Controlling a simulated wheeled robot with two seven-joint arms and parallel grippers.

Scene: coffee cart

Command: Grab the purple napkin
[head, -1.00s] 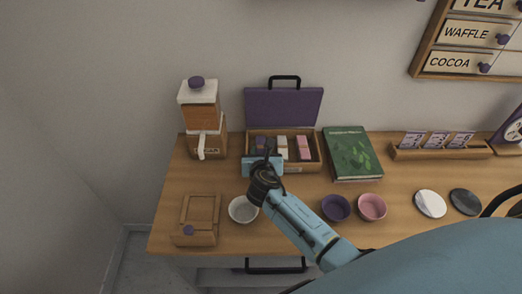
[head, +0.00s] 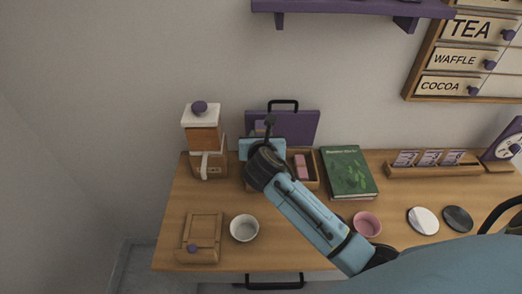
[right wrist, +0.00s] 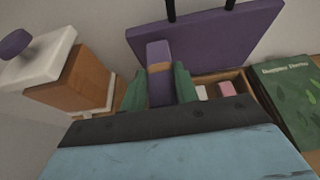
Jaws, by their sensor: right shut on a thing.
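The purple napkin (right wrist: 160,60) is a folded upright bundle with a brown band, seen in the right wrist view. My right gripper (right wrist: 160,86) is shut on it, with a green finger on each side. In the head view the gripper (head: 258,138) is over the left part of the wooden napkin box (head: 316,172), in front of its raised purple lid (head: 298,124). The napkin appears lifted above the box, its lower end hidden by the gripper. A white napkin (right wrist: 202,92) and a pink napkin (right wrist: 226,89) stay in the box. My left gripper is not in view.
A wooden grinder-like dispenser (head: 205,138) stands close left of the box, and a green book (head: 347,172) lies right. A white bowl (head: 244,228), a small wooden box (head: 201,238) and a pink bowl (head: 367,224) are in front. A purple shelf (head: 350,9) hangs above.

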